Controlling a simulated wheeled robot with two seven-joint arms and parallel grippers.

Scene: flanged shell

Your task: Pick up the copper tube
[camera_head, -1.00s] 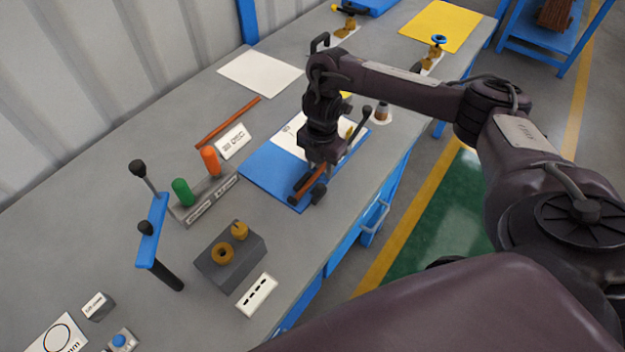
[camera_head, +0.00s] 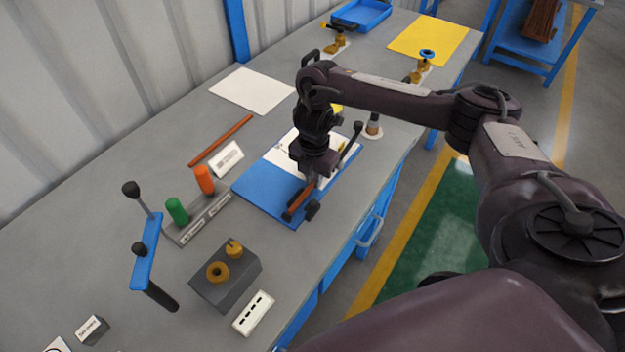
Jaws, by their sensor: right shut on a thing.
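My right gripper (camera_head: 301,211) is over the blue mat (camera_head: 256,198), near its front corner. It is shut on a short copper tube (camera_head: 298,203), which shows between the dark fingers. The gripper hides part of the tube, and I cannot tell whether the tube still touches the mat. A longer, thin copper-coloured rod (camera_head: 220,141) lies on the grey table behind the mat. My left gripper is not in view.
A holder with green (camera_head: 177,211) and orange (camera_head: 204,180) handles stands left of the mat. A grey block (camera_head: 226,279) with brass rings and a blue-armed stand (camera_head: 147,250) are nearer. A white sheet (camera_head: 252,91) and yellow sheet (camera_head: 422,40) lie farther back.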

